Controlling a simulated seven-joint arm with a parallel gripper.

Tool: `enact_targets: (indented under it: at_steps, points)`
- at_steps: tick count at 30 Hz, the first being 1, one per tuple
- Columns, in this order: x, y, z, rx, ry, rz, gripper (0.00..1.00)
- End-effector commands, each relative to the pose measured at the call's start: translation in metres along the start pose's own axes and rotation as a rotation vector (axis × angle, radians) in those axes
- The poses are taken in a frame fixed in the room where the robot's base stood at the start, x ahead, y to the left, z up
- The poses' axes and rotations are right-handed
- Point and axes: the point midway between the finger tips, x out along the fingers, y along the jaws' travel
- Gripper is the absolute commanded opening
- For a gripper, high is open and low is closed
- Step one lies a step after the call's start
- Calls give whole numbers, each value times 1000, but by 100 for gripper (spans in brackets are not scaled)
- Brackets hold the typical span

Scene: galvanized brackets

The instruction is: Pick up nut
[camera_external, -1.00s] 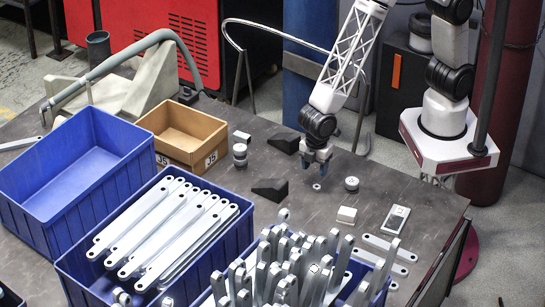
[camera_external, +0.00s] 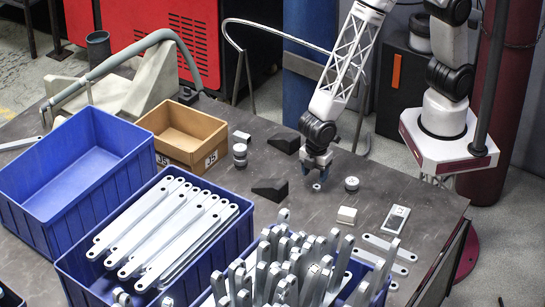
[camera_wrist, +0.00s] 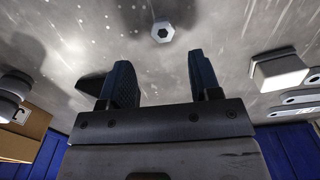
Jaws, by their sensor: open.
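The nut (camera_external: 317,187) is a small light-grey ring lying flat on the dark table, just below my gripper in the external view. In the wrist view the nut (camera_wrist: 162,31) is a bright hexagon with a dark hole, beyond the fingertips and roughly centred between them. My gripper (camera_external: 318,166) points down a little above the table. In the wrist view its two dark blue fingers (camera_wrist: 160,75) stand apart with nothing between them. The fingers do not appear to touch the nut.
Black wedges (camera_external: 270,189) (camera_external: 284,143) lie left of my gripper, a round grey piece (camera_external: 352,184) right. A white block (camera_external: 347,215) and a pale device (camera_external: 397,219) lie nearer the front. Blue bins (camera_external: 72,170) (camera_external: 160,235) and a cardboard box (camera_external: 182,135) stand left.

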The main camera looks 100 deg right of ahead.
Motion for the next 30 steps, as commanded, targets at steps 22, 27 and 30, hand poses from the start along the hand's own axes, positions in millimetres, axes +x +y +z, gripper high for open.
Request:
enact_targets:
  at_steps: [22, 27, 30]
  points:
    - [51, -5, 4, 0, -1, 0, 57]
    - [52, -5, 3, 0, 0, 0, 57]
    - [52, -5, 4, 0, 0, 0, 57]
